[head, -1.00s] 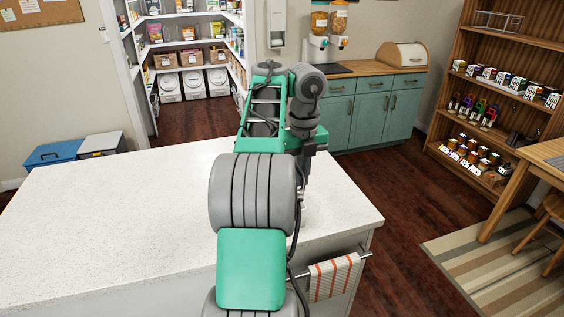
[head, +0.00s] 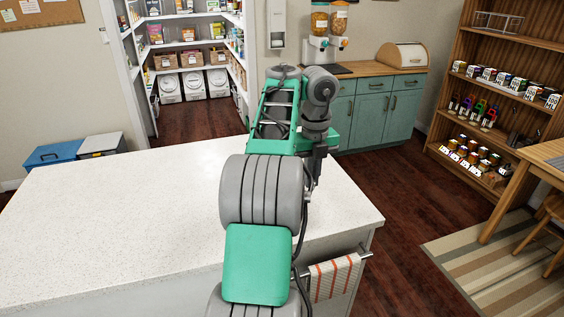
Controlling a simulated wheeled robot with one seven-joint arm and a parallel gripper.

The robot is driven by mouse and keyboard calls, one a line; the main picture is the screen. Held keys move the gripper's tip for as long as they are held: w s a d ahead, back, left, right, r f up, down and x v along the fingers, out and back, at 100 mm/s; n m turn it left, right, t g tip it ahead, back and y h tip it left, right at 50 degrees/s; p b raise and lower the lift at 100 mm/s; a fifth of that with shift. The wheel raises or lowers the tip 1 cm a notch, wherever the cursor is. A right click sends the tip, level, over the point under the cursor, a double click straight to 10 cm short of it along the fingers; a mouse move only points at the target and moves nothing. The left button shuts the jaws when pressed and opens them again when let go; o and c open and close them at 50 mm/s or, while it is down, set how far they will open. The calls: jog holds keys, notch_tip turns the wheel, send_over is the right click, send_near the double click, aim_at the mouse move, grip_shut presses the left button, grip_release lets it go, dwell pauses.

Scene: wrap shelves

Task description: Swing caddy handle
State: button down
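I cannot pick out a caddy or its handle for sure. A small wire frame (head: 498,21) stands on the upper shelf of the wooden shelf unit at the right; it is too small to tell whether it is the caddy. My gripper (head: 317,172) is at the far end of my arm, over the white counter and well apart from the shelves. It is small and partly hidden by my arm, so its fingers do not show clearly. I see nothing held in it.
The white counter (head: 110,220) fills the front left, its top clear. A striped towel (head: 334,277) hangs on its right end. The wooden shelf unit (head: 470,88) holds several jars and tins. A table (head: 545,152) and chair stand at right. Dark floor lies between.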

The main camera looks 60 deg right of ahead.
jog(key=shift+s+d+f+b, duration=0.5)
jog(key=shift+s+d+f, duration=0.3)
jog(key=shift+f, duration=0.25)
jog(key=shift+s+d+f+b, duration=0.35)
jog(key=shift+f+b, duration=0.1)
jog(key=shift+f, duration=0.05)
jog(key=c, duration=1.7)
grip_release()
